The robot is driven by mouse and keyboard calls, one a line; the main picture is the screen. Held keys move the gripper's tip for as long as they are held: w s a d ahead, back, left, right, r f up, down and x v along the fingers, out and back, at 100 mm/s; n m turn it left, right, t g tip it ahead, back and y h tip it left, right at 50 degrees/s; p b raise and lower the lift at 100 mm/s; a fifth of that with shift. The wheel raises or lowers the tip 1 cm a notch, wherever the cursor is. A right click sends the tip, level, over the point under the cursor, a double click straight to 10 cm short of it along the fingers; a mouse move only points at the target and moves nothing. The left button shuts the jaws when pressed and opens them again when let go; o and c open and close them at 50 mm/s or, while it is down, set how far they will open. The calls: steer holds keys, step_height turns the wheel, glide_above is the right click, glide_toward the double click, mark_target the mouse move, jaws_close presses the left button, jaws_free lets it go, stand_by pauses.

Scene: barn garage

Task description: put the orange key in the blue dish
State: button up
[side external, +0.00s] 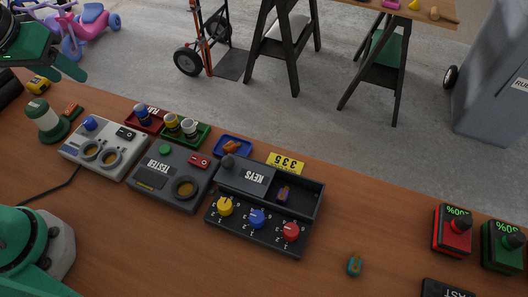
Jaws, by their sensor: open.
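The blue dish (219,151) is a small square tray behind the KEYS box. A small orange piece (233,146), which looks like the orange key, lies inside it. My gripper (68,68) is at the upper left, partly cut off by the frame edge, with its green jaws open and well away from the dish. The KEYS box (253,172) has its compartment uncovered, and a small purple key (283,194) lies in it. A teal key (355,265) lies on the table to the right of the box.
Yellow, blue and red knobs line the box's front. A grey TESTER box (150,181), a pale box (77,153), and red (157,127) and green (203,140) trays stand left. Red (452,231) and green (503,247) units stand right. The front middle of the table is clear.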

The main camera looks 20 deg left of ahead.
steer(key=s+a, duration=0.1)
steer(key=s+m, duration=0.1)
steer(key=s+a+f+m+t, duration=0.1)
steer(key=s, duration=0.1)
steer(key=shift+a, duration=0.35)
stand_by(0.4)
